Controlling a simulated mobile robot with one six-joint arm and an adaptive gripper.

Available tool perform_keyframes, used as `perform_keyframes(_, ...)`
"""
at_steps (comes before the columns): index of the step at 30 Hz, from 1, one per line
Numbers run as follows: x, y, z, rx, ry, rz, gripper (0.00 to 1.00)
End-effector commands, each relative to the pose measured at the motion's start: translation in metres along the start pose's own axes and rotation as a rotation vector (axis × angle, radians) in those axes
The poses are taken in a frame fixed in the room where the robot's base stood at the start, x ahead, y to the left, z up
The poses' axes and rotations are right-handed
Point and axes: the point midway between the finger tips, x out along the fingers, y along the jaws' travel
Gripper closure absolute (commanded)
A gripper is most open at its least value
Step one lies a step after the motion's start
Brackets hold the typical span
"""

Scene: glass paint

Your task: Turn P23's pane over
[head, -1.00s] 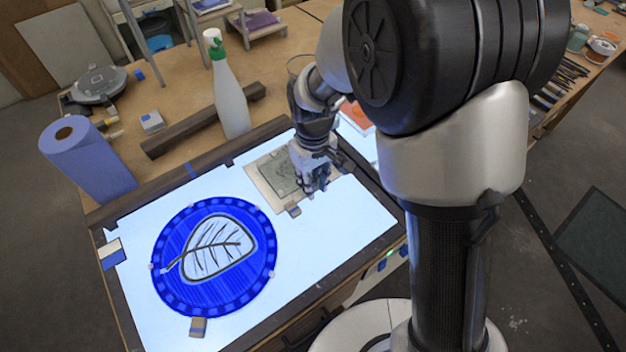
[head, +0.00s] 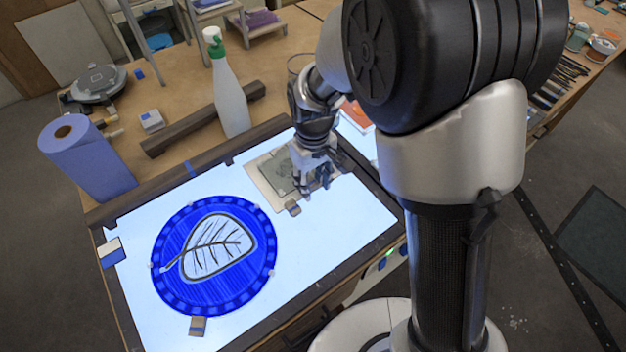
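No P23 label is readable in the head view. A round blue pane (head: 180,283) with a pale leaf and dark veins lies flat on the lit table (head: 330,233). A smaller square grey-green pane (head: 272,172) lies on a beige backing behind it, to the right. My gripper (head: 317,187) points down over the right side of this square pane and hides part of it. Its fingers are low, close to the pane. Whether they touch it or hold anything cannot be seen.
A spray bottle (head: 228,90) and a blue paper roll (head: 85,158) stand behind the lit table. Its front right area is clear.

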Motion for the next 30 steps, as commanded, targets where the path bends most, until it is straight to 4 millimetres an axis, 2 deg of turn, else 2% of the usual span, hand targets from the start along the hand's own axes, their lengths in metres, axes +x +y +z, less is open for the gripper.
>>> perform_keyframes(10,0.000,0.000,0.000,0.000,-0.001,0.000,0.56)
perform_keyframes(14,-0.006,0.000,-0.001,0.000,0.003,0.001,0.56)
perform_keyframes(17,-0.020,0.000,-0.001,0.000,0.005,0.002,0.56)
perform_keyframes(24,-0.072,0.000,-0.001,0.000,0.006,0.002,0.56)
perform_keyframes(30,-0.106,0.000,-0.001,0.000,0.003,0.001,0.56)
